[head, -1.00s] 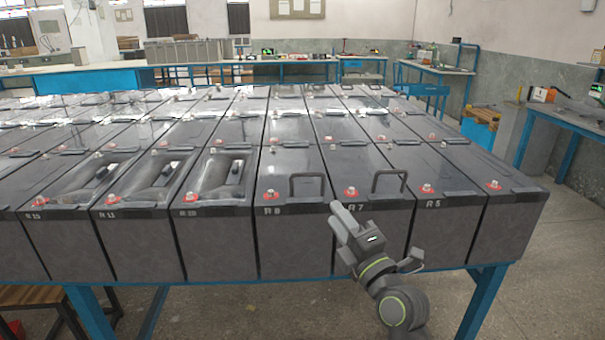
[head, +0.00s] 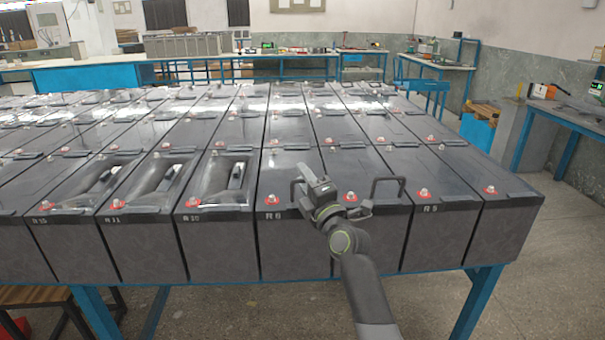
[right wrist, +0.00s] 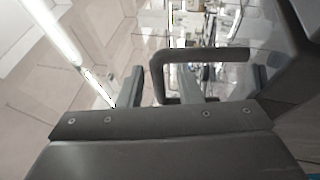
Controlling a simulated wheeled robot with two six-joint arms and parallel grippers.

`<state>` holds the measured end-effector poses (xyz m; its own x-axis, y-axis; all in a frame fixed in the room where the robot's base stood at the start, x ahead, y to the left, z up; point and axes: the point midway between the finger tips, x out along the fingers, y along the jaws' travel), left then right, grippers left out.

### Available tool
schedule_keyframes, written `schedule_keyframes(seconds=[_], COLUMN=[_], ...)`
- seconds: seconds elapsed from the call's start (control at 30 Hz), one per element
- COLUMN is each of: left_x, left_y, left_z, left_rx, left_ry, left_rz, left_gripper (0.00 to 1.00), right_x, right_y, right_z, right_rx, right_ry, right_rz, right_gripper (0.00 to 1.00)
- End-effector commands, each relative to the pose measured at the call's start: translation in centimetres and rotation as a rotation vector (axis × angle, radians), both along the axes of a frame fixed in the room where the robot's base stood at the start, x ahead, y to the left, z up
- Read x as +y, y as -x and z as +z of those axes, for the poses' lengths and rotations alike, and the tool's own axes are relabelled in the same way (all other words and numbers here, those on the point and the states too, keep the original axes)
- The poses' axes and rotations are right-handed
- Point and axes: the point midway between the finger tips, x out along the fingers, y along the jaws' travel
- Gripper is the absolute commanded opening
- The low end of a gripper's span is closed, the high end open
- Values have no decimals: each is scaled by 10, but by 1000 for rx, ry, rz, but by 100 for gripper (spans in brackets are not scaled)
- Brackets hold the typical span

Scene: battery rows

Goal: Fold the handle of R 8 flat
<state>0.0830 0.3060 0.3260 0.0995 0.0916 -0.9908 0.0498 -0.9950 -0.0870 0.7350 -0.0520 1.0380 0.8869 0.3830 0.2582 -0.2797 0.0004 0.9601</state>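Battery R 8 (head: 285,235) stands in the front row, its white label partly legible. Its dark U-shaped handle stands up on top; the left end (head: 293,188) shows, and my right gripper and wrist hide much of the rest. My right gripper (head: 311,175) is at this handle, coming from the front right. In the right wrist view the handle (right wrist: 205,55) rises ahead of the palm, with one leg seen between the two fingers (right wrist: 158,85). The fingers are apart; I cannot tell whether they touch the handle. My left gripper is not in view.
The battery to the right has its own upright handle (head: 387,184), close to my right wrist. Red-capped terminals (head: 272,200) sit at the front of the battery tops. R 10 (head: 215,235) on the left has its handle in a recess. Free floor lies in front.

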Motion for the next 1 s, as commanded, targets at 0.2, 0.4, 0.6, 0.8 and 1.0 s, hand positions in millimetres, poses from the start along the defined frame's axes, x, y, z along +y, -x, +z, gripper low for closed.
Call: schedule_keyframes(seconds=[0.2,0.4,0.6,0.8,1.0], left_x=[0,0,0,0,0], left_y=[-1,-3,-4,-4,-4], left_z=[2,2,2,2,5], left_rx=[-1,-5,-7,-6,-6], left_ry=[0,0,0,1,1], left_rz=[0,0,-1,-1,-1], left_gripper=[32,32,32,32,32], right_x=[4,4,4,4,4], right_y=[-10,-11,-11,-11,-11], right_z=[3,3,3,3,4], right_rx=[1,0,0,0,6], right_ry=[-1,0,0,0,-1], right_rz=[0,-1,-1,-1,-1], right_gripper=[32,32,19,0,0])
